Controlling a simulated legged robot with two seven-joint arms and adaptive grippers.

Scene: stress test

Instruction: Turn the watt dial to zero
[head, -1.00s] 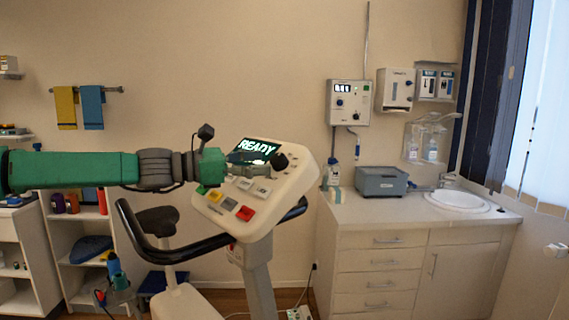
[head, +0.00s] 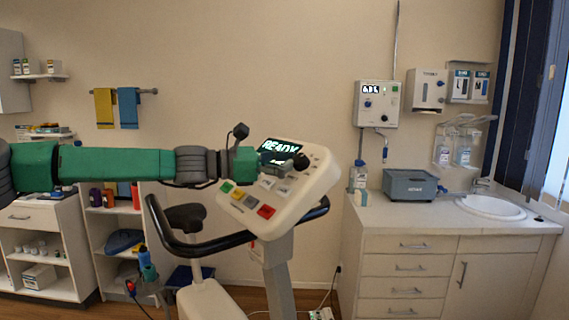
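The exercise bike's tilted white console (head: 318,178) is in the middle of the head view. Its screen (head: 279,146) reads READY, and the lower panel has green, yellow, white, grey and red buttons. The black watt dial (head: 301,161) is at the console's upper right, beside the screen. My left gripper (head: 289,163) reaches across the console from the left. Its dark fingertips are at or very near the dial's left side; I cannot tell whether they touch it or how far apart they are. My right gripper is not in view.
The bike's black handlebar (head: 215,246) curves below my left arm, with the saddle (head: 186,217) behind. A counter (head: 420,219) with a grey-blue box (head: 409,184) and sink (head: 491,207) is at right. Shelves (head: 40,253) stand at left.

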